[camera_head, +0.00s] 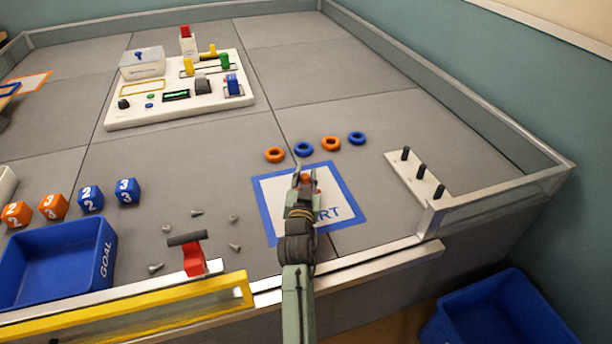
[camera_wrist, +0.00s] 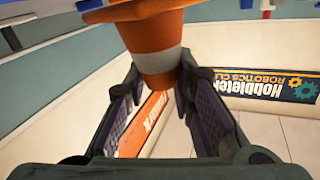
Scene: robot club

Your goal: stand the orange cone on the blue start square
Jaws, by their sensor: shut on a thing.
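The orange cone (camera_wrist: 152,38) with a white band fills the top middle of the wrist view, between the two dark fingers of my gripper (camera_wrist: 158,80). Its wide base points to the top of that picture. In the head view only a small orange part of the cone (camera_head: 309,182) shows beside my gripper (camera_head: 304,184), which is shut on it. Both are over the blue start square (camera_head: 268,216), a white sheet with a blue border and partly hidden lettering. My arm covers part of it. I cannot tell whether the cone touches the square.
Orange and blue rings (camera_head: 331,143) lie just beyond the square. A white peg board (camera_head: 409,180) stands to its right. Loose screws (camera_head: 197,212) and a red-based lever (camera_head: 193,257) are to the left. A control panel (camera_head: 175,108) is farther back.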

